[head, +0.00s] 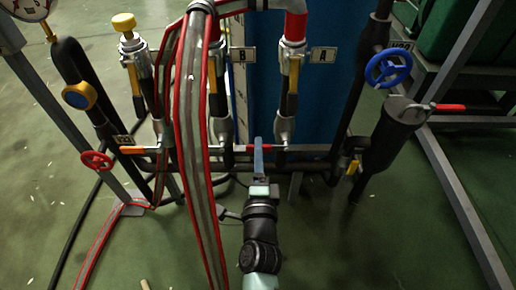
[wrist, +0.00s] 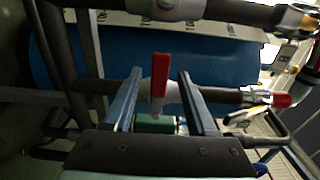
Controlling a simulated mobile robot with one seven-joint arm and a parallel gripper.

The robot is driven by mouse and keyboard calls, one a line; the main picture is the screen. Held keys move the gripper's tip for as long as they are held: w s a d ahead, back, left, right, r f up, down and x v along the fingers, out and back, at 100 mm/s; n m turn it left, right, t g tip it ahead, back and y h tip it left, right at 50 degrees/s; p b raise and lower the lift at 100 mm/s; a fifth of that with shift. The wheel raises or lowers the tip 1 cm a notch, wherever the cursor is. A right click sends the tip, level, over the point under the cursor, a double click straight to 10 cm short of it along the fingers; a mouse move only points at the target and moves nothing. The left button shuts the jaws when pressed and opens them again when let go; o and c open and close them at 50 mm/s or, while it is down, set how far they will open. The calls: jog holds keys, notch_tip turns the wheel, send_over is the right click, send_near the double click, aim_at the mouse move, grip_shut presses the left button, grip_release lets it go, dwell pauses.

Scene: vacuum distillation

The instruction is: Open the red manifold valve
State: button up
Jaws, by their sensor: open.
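My gripper (head: 258,146) reaches the handle from the front. In the wrist view its two fingers are apart, one on each side of the handle, with visible gaps on both sides. The fingers hide part of the handle in the head view.
A red-and-grey striped hose (head: 190,120) hangs close left of my arm. An orange lever (head: 139,150) and a small red handwheel (head: 96,159) are at left. A blue handwheel (head: 388,68) and another red lever (head: 450,107) are at right.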

jog(key=shift+w, duration=1.2)
jog(key=shift+c, duration=0.3)
grip_shut()
dwell(0.4)
